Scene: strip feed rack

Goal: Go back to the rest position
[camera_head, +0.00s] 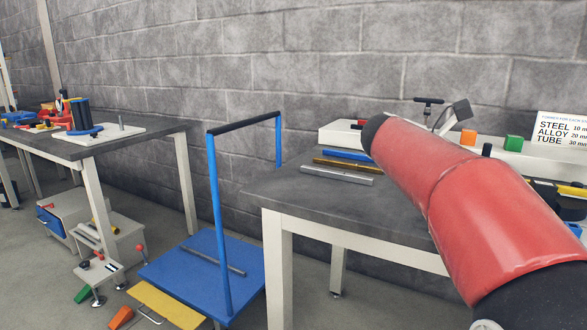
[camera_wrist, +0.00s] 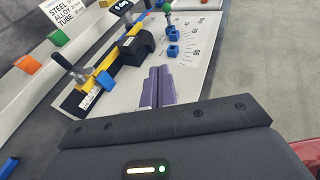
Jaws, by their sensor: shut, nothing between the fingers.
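My gripper (camera_wrist: 159,87) shows in the wrist view with its two grey-purple fingers together, shut and empty. It is in front of a white board (camera_wrist: 190,75) that carries a yellow bar with black clamps (camera_wrist: 103,78) and small blue blocks (camera_wrist: 173,50). I cannot tell how high it is above the board. In the head view my red arm reaches across the right side, and the gripper itself is not visible there.
A grey workbench (camera_head: 300,195) holds blue, brass and silver strips (camera_head: 337,174) at its left end. A blue cart (camera_head: 190,265) with a tall handle and a rod on its deck stands left of it. A sign (camera_head: 562,130) and orange (camera_head: 468,138) and green (camera_head: 514,143) blocks stand behind.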

